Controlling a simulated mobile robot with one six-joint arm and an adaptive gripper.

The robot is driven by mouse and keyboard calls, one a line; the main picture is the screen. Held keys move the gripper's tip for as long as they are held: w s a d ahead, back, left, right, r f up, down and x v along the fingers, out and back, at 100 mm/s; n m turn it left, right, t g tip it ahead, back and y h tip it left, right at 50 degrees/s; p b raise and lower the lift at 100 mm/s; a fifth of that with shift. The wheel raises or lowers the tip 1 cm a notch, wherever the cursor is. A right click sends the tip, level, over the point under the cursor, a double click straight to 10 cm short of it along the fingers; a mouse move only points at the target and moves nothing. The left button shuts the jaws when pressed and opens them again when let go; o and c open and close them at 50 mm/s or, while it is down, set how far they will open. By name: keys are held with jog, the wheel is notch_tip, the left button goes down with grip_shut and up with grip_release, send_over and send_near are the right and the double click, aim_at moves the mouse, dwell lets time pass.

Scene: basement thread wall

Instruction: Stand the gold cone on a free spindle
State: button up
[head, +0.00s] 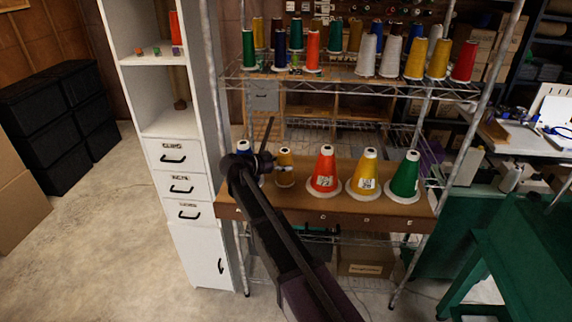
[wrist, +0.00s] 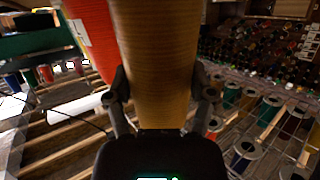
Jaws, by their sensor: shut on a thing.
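The gold cone (head: 285,175) is at the wooden shelf, between a blue cone on its left and a red-orange cone on its right. In the wrist view the gold cone (wrist: 157,65) fills the middle, between my two fingers. My gripper (head: 279,168) is shut on it from the left; its fingers also show in the wrist view (wrist: 160,98). The cone looks upright, but I cannot tell whether its base touches the shelf. No bare spindle is clearly visible; the arm hides part of the shelf.
The red-orange cone (head: 324,172), a yellow cone (head: 364,175) and a green cone (head: 405,177) stand on the wooden shelf (head: 330,208). The blue cone (head: 243,147) is partly hidden by my arm. An upper wire shelf holds several cones. A white cabinet (head: 180,150) borders the left.

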jog(key=shift+f+b, duration=0.3)
jog(key=shift+b, duration=0.05)
dwell(0.4)
jog(key=o, duration=1.2)
jog(key=shift+r, duration=0.2)
